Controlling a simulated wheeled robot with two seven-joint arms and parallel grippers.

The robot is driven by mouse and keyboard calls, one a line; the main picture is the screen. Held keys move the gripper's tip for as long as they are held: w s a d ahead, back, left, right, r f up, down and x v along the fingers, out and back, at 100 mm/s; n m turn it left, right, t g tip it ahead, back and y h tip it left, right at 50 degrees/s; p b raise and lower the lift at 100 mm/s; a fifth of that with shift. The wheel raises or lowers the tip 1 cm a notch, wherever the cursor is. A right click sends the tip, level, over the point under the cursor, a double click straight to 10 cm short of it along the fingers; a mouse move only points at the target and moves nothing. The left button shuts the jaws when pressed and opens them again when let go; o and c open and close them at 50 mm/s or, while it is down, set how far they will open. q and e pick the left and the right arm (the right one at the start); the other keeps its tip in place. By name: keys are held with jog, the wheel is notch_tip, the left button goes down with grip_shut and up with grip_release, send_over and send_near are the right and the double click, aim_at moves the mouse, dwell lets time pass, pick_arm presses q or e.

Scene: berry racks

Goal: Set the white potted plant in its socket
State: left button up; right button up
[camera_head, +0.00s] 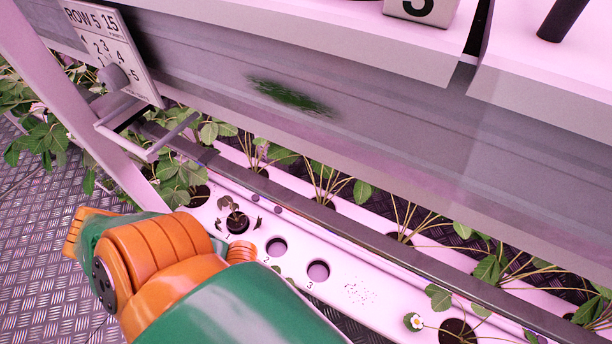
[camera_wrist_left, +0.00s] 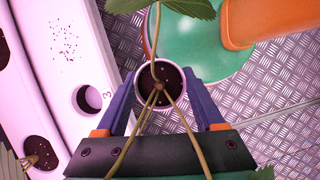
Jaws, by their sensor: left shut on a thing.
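My left gripper (camera_wrist_left: 160,88) is shut on the white potted plant (camera_wrist_left: 169,84), a white pot of dark soil with long stems and green leaves. In the left wrist view the pot is upright between the blue fingers, beside the white rack rail and apart from it. The white rail (camera_head: 345,307) has an empty round socket 2 (camera_head: 276,247) and an empty socket 3 (camera_head: 318,271) in the head view. Socket 3 also shows in the left wrist view (camera_wrist_left: 89,98), left of the pot. A wilted plant (camera_head: 237,220) sits in socket 1. The head view hides the left gripper and held pot.
A second planted rail runs behind, under a long grey panel (camera_head: 350,130). A row sign (camera_head: 110,48) and bracket stand at upper left. A flowering plant (camera_head: 416,321) grows farther right along the front rail. Dark specks (camera_head: 359,293) lie on the rail between them.

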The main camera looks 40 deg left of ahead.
pick_arm(q)
jog(key=w+a+f+b, duration=0.1)
jog(key=w, duration=0.3)
jog(key=w+a+f+b, duration=0.1)
jog(key=w, duration=0.4)
jog(key=w+a+f+b, duration=0.1)
jog(key=w, duration=0.4)
jog(key=shift+w+a+f, duration=0.1)
jog(key=shift+w+f, duration=0.05)
jog(key=shift+f, duration=0.15)
pick_arm(e)
jog(key=w, duration=0.1)
jog(key=w+a+f, duration=0.1)
jog(key=w+f, duration=0.1)
jog(key=shift+w+a, duration=0.15)
jog(key=shift+a, duration=0.2)
pick_arm(q)
jog(key=shift+f+b, duration=0.55)
jog(key=shift+b, duration=0.2)
pick_arm(e)
jog(key=shift+w+a+f, duration=0.25)
jog(key=shift+w+a, duration=0.15)
jog(key=shift+w, duration=0.05)
pick_arm(q)
jog(key=o, duration=1.5)
jog(key=shift+o, duration=0.4)
jog(key=shift+f, duration=0.1)
pick_arm(e)
jog(key=shift+w+a+r, duration=0.1)
jog(key=shift+a, duration=0.05)
